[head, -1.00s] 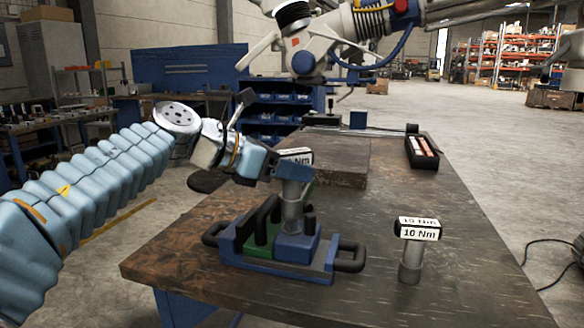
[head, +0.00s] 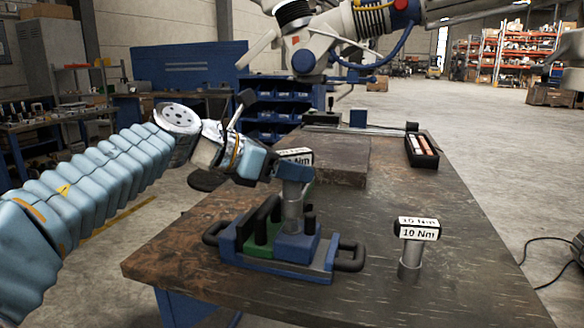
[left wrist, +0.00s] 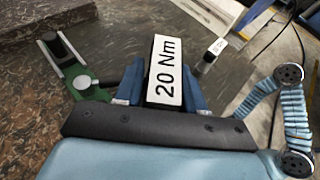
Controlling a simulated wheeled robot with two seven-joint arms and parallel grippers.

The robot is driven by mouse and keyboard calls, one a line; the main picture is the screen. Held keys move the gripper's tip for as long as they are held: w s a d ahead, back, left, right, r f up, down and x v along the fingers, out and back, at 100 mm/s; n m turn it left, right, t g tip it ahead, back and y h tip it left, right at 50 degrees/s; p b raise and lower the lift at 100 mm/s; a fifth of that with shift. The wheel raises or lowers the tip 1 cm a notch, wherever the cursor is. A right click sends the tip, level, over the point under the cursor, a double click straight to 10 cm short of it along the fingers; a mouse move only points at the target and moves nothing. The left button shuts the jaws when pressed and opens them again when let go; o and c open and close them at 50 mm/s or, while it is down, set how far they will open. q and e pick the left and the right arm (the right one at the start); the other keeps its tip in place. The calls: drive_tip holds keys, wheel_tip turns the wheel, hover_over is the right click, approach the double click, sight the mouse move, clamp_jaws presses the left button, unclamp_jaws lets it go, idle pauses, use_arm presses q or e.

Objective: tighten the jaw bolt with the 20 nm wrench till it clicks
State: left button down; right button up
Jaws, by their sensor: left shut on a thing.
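The 20 Nm wrench (head: 293,210) stands upright with its lower end at the blue block of a blue and green vise (head: 275,262) on the table. Its white label, reading 20 Nm, shows clearly in the left wrist view (left wrist: 165,75). My left gripper (head: 292,171) is shut on the wrench near its head, with blue fingers on both sides. The jaw bolt is hidden under the wrench. A second wrench, labelled 10 Nm (head: 410,255), stands upright and apart to the right. My right gripper does not show.
The dark table (head: 200,262) has free room around the 10 Nm wrench. A flat plate (head: 340,160) lies behind the vise. An open black case (head: 421,150) lies at the back right. A white jointed arm (head: 318,45) overhangs behind the table.

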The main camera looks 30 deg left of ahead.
sight(292, 185)
use_arm(q)
drive_tip(key=shift+f+b, duration=1.1)
drive_tip(key=shift+f, duration=0.45)
drive_tip(key=shift+r+m+g+h+p, duration=0.15)
drive_tip(key=shift+m+g+h+p, duration=0.3)
drive_tip(key=shift+m+h, duration=0.25)
drive_tip(key=shift+m+g+h+p, duration=0.7)
drive_tip(key=shift+m+g+h, duration=0.3)
drive_tip(key=shift+m+g, duration=0.25)
drive_tip(key=shift+m+g+h+p, duration=1)
drive_tip(key=shift+m+g+p, duration=0.45)
drive_tip(key=shift+m+g, duration=0.35)
drive_tip(key=shift+m, duration=0.25)
drive_tip(key=shift+g, duration=0.3)
